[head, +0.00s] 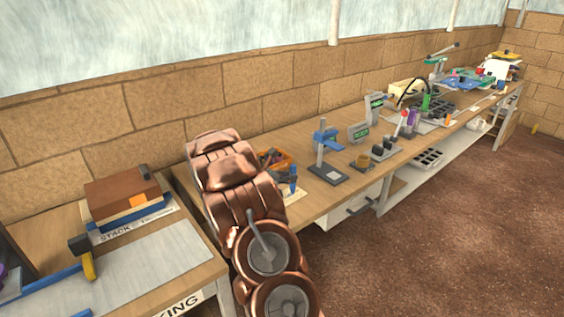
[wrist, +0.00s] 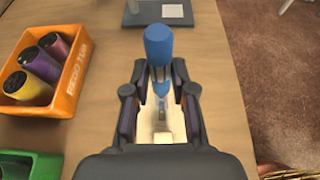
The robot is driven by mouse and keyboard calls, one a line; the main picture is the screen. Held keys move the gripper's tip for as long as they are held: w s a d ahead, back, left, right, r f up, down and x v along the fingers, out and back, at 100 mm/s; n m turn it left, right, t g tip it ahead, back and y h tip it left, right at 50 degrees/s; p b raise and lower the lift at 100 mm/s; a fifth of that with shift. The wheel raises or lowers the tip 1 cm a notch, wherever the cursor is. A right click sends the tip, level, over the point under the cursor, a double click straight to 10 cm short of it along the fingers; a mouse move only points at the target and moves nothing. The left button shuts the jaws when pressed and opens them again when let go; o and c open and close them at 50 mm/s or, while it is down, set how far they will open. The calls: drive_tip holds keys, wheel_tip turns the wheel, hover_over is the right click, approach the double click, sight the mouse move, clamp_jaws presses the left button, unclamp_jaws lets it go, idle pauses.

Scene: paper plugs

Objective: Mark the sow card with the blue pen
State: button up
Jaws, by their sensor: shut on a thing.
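The blue pen (wrist: 160,52) is upright between the fingers of my gripper (wrist: 160,100) in the wrist view, and the gripper is shut on it. A pale cream card (head: 294,193) lies on the bench under the pen. The same pale surface (wrist: 148,128) shows between the fingers in the wrist view. I cannot read any words on it, nor tell whether the pen tip touches it.
An orange tub (wrist: 72,72) with several coloured rolls stands left of my gripper, with a green tub (wrist: 32,165) nearer. A blue-topped stand (head: 327,150) is further along the bench. The bench's edge and brown floor lie to the right.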

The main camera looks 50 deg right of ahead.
sight(294, 174)
drive_tip(key=shift+s+d+p, duration=0.15)
drive_tip(key=shift+d, duration=0.7)
drive_tip(key=shift+s+d+p, duration=0.15)
drive_tip(key=shift+d, duration=0.7)
drive_tip(key=shift+s+d, duration=0.15)
drive_tip(key=shift+d, duration=0.05)
drive_tip(key=shift+w+a, duration=0.25)
drive_tip(key=shift+a, duration=0.1)
drive_tip(key=shift+a+b, duration=0.3)
drive_tip(key=shift+a, duration=0.45)
drive_tip(key=shift+w+a, duration=0.3)
drive_tip(key=shift+a, duration=0.8)
drive_tip(key=shift+w+a, duration=0.25)
drive_tip(key=shift+a, duration=0.8)
drive_tip(key=shift+a+r, duration=0.15)
drive_tip(key=shift+r, duration=0.2)
wheel_tip(294, 174, up, 2)
drive_tip(key=shift+s+r+p, duration=0.1)
drive_tip(key=shift+r+p, duration=0.15)
drive_tip(key=shift+p, duration=0.4)
drive_tip(key=shift+r+p, duration=1.75)
drive_tip(key=shift+r, duration=0.75)
